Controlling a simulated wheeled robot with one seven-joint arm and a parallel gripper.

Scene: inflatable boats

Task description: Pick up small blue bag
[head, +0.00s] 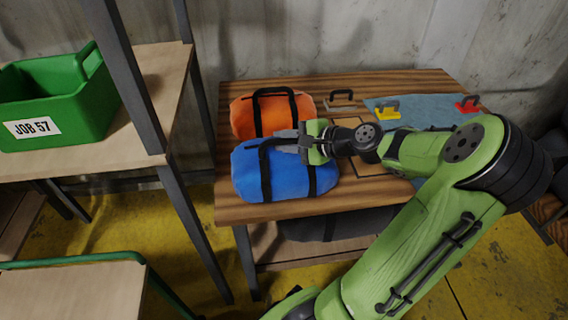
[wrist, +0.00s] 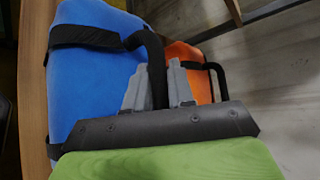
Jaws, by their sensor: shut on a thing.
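The small blue bag (head: 260,182), with black straps and a black handle, lies at the front left of the wooden table. My gripper (head: 303,142) is at the top right of the bag. In the wrist view, the fingers of my gripper (wrist: 158,88) are shut on the black handle of the blue bag (wrist: 95,75). The bag appears to rest on the tabletop; its underside is hidden.
An orange bag (head: 268,113) lies directly behind the blue one. The wooden table (head: 250,212) also holds a blue-grey mat (head: 428,112) with yellow (head: 386,111) and red (head: 467,104) handled items. A green crate (head: 60,95) labelled JOB 57 stands on a shelf at left.

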